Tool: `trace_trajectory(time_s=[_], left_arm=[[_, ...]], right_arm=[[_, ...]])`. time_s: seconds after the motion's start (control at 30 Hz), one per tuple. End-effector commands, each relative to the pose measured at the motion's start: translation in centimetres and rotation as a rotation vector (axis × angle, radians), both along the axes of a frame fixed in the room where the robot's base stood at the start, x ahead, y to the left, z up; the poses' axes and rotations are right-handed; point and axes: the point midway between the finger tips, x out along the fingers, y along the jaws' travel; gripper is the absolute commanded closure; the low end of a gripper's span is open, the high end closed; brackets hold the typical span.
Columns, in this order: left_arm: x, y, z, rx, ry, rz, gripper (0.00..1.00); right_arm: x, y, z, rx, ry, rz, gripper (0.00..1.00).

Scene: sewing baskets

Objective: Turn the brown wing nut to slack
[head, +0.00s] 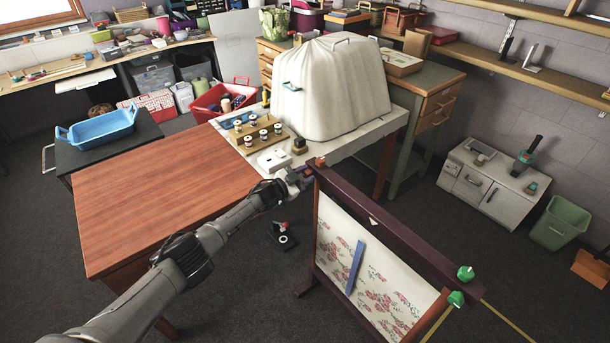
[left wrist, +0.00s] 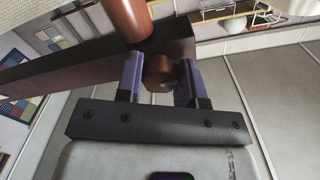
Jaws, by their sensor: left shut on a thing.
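The brown wing nut (left wrist: 157,71) is between the two purple fingers of my left gripper (left wrist: 159,80) in the left wrist view. The fingers are shut on it, and it sits against the dark beam (left wrist: 60,68) of the fabric frame. A floral fabric (head: 338,245) hangs below the beam. My right gripper is not in view.
A red-brown table (head: 165,190) lies left of my left arm. Behind the gripper stands a white table with a spool rack (head: 262,143) and a large white cover (head: 335,85). A small black-and-white object (head: 283,238) is on the floor below.

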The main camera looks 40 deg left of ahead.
Motion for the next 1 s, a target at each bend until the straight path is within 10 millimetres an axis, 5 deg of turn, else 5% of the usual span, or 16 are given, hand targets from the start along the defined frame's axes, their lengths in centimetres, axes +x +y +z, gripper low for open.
trace_trajectory(time_s=[0.37,0.4,0.67,1.0], left_arm=[[0.01,-0.01,0.01,-0.008,0.001,0.000,0.88],[0.01,-0.01,0.01,-0.008,0.001,0.000,0.64],[0.00,-0.01,0.00,-0.007,0.001,0.000,0.39],[-0.37,0.09,0.00,-0.006,0.001,0.000,0.39]], right_arm=[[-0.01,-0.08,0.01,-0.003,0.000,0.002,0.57],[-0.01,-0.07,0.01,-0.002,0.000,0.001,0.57],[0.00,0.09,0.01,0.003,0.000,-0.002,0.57],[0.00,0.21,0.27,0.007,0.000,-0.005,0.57]])
